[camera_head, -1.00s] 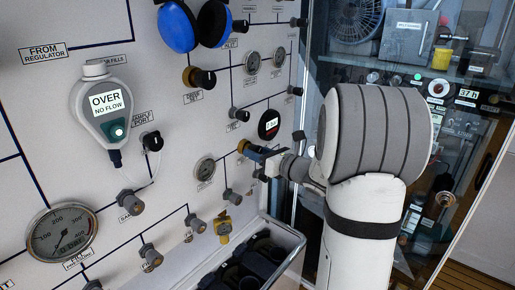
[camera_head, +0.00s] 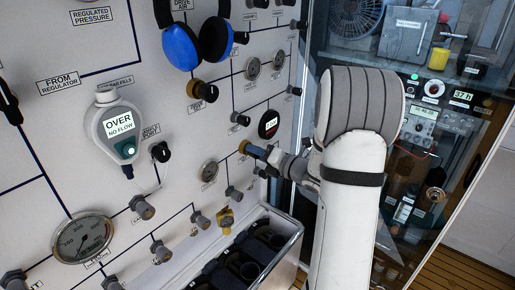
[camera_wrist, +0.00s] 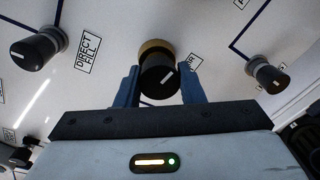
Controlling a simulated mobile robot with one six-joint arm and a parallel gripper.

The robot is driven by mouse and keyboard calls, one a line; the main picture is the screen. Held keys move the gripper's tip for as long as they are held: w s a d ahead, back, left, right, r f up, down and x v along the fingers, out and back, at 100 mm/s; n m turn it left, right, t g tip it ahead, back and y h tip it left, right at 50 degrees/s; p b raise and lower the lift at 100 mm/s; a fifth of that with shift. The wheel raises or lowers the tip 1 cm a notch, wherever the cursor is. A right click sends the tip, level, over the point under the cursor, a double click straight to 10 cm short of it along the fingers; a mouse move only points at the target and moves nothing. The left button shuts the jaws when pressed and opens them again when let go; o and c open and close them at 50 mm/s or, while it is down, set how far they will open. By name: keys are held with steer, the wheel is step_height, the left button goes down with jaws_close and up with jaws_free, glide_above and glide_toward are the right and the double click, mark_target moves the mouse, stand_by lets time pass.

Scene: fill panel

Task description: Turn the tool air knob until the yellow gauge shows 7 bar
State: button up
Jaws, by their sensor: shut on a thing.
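A black knob with a brass collar (camera_wrist: 158,72) stands on the white panel in the wrist view. My gripper (camera_wrist: 160,85) is shut on it, with one blue finger on each side. A white pointer mark shows on the knob's face. The label beside it (camera_wrist: 193,62) is mostly hidden; its last letters look like "IR". In the head view my gripper (camera_head: 265,153) meets the panel at this knob, whose brass collar (camera_head: 243,147) shows at the left. A round dark gauge with a small display (camera_head: 269,124) sits just above; its reading is too small to make out. I see no clearly yellow gauge.
A "direct fill" knob (camera_wrist: 38,50) and another knob (camera_wrist: 266,75) flank mine. A small dial gauge (camera_head: 209,171) and a yellow fitting (camera_head: 226,218) are lower left. An open bin (camera_head: 290,247) juts out below. Blue headphones (camera_head: 214,38) hang above.

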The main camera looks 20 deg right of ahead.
steer(key=shift+f+m, duration=0.1)
steer(key=shift+m, duration=0.3)
steer(key=o, duration=1)
steer(key=shift+p, duration=0.3)
steer(key=shift+b+v, duration=1.1)
steer(key=shift+v, duration=2.9)
steer(key=shift+w, duration=0.1)
